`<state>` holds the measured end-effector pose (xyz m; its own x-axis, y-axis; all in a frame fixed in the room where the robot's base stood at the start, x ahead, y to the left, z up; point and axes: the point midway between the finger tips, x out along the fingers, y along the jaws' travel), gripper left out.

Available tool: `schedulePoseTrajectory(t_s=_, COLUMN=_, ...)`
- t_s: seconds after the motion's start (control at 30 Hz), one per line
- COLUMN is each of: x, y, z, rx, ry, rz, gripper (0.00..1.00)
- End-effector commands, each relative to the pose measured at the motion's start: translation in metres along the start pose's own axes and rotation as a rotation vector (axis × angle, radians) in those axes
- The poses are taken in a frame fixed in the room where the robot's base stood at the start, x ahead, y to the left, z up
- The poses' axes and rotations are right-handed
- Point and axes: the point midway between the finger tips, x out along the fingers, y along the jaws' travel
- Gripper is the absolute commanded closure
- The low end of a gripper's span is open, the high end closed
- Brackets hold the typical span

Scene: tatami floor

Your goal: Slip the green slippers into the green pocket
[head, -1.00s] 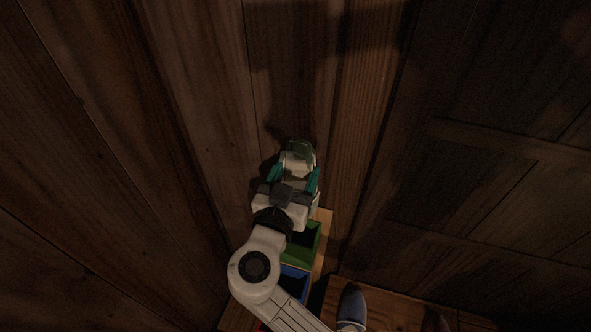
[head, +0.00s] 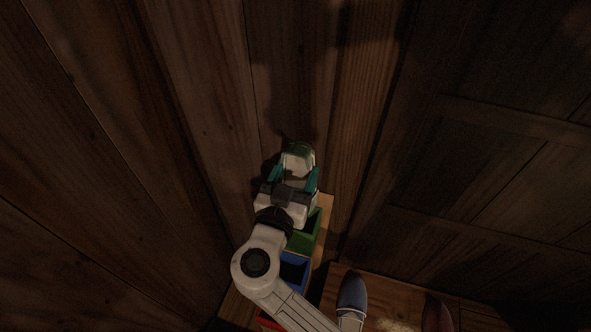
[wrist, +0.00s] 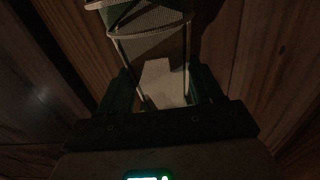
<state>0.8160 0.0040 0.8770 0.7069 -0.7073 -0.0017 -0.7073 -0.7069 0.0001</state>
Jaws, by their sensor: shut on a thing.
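My gripper (head: 293,176) is shut on the green slippers (head: 299,155), with one teal finger on each side. The slippers show a green toe end and pale inner parts, and point away from my arm. In the wrist view my gripper (wrist: 163,88) has the slippers (wrist: 150,45) between its dark fingers; they look grey-green with pale rims. The green pocket (head: 310,232) is an open box in the head view, just below and right of my gripper, partly covered by my wrist. The slippers are beyond it in the picture, apart from it.
A blue pocket (head: 297,263) and a red pocket (head: 266,319) follow below the green one, partly behind my arm. A blue slipper (head: 352,295) and a red slipper (head: 437,313) stand on a wooden step at the lower right. Dark wooden boards surround them.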

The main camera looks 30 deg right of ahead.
Motion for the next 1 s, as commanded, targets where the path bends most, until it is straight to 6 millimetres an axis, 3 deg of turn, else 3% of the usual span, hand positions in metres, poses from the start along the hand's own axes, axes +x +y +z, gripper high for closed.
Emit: schedulePoseTrajectory(t_s=1.0, x=0.000, y=0.000, z=0.047, rx=0.000, ry=0.000, rz=0.000, gripper=0.75)
